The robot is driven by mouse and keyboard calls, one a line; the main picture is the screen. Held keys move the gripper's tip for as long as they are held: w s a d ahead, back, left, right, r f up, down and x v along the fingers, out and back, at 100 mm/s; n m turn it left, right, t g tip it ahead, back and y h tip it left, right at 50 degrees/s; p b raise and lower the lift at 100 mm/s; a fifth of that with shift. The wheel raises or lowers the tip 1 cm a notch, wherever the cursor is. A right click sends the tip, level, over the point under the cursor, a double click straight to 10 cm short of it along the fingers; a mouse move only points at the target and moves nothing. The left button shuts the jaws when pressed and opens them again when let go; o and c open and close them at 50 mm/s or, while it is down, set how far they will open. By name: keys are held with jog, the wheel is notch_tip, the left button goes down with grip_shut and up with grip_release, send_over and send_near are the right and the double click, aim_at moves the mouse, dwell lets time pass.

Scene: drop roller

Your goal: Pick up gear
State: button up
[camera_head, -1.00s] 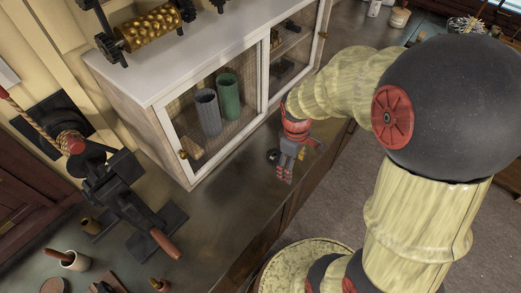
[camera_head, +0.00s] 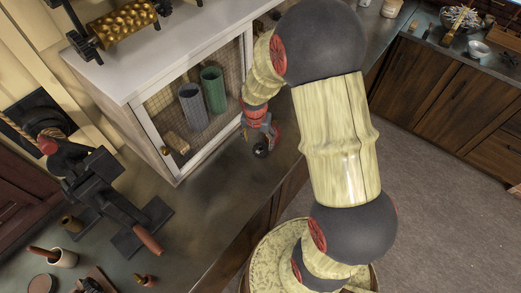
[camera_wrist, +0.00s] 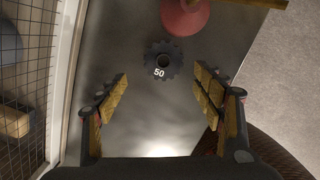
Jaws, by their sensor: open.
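The gear is a small dark toothed disc with a centre hole and a pale "50" on it. In the wrist view the gear (camera_wrist: 158,72) lies flat on the dark counter, just beyond the fingertips and roughly centred between them. In the head view the gear (camera_head: 261,151) shows close by the fingers, in front of the cabinet. My gripper (camera_wrist: 162,84) is open and empty, with a yellow-padded finger on each side. It also shows in the head view (camera_head: 262,138), above the counter. I cannot tell its exact height over the gear.
A white cabinet (camera_head: 150,130) with mesh doors stands left of my gripper; its frame shows in the wrist view (camera_wrist: 66,75). A red round object (camera_wrist: 185,17) sits just beyond the gear. The counter's front edge is close on the right, with floor below.

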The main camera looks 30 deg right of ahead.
aim_at(261, 147)
jog(key=f+b, duration=0.1)
jog(key=f, duration=0.2)
jog(key=d+f, duration=0.1)
jog(key=f, duration=0.3)
jog(key=shift+w+d+b, duration=0.2)
jog(key=shift+b, duration=0.2)
jog(key=shift+r, duration=0.1)
jog(key=shift+c, duration=0.5)
jog(key=c, duration=1.4)
